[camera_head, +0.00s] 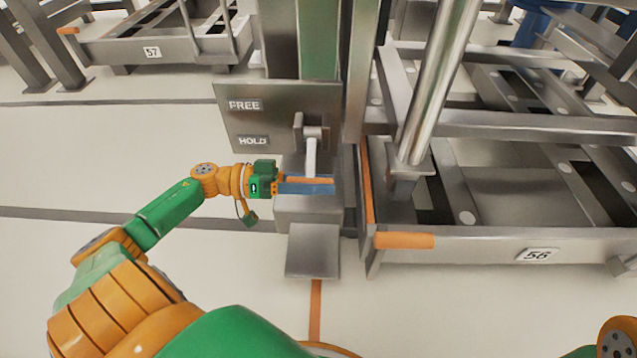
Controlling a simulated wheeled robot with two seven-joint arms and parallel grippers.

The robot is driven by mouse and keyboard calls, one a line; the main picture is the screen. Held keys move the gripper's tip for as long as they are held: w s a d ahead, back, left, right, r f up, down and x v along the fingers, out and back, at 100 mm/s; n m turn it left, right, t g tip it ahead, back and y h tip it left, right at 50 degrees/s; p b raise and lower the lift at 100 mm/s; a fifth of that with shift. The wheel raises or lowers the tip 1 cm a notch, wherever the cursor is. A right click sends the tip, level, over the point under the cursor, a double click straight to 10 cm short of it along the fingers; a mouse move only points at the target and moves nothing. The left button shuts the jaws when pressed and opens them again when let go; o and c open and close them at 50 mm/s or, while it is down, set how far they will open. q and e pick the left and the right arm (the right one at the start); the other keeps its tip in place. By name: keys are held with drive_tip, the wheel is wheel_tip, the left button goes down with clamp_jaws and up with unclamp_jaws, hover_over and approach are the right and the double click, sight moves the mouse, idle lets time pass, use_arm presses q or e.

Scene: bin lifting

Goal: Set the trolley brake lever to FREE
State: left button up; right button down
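The brake lever (311,158) is a pale bar on a steel plate (282,112) fixed to the column. It hangs down from its pivot, with its lower end level with or below the HOLD label (253,141). The FREE label (244,105) is above HOLD. My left gripper (310,184) reaches in from the left, its blue and orange fingers at the lever's lower end. I cannot tell whether they touch the lever or are around it, nor whether they are open or shut. My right gripper is out of view.
The steel trolley numbered 56 (452,240) stands to the right, with an orange handle (404,240) at its near corner. A steel block and plate (313,250) sit below the lever. Trolley 57 (152,52) is at the back left. The floor at left is clear.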

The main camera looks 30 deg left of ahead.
use_arm(q)
clamp_jaws()
idle(1.2)
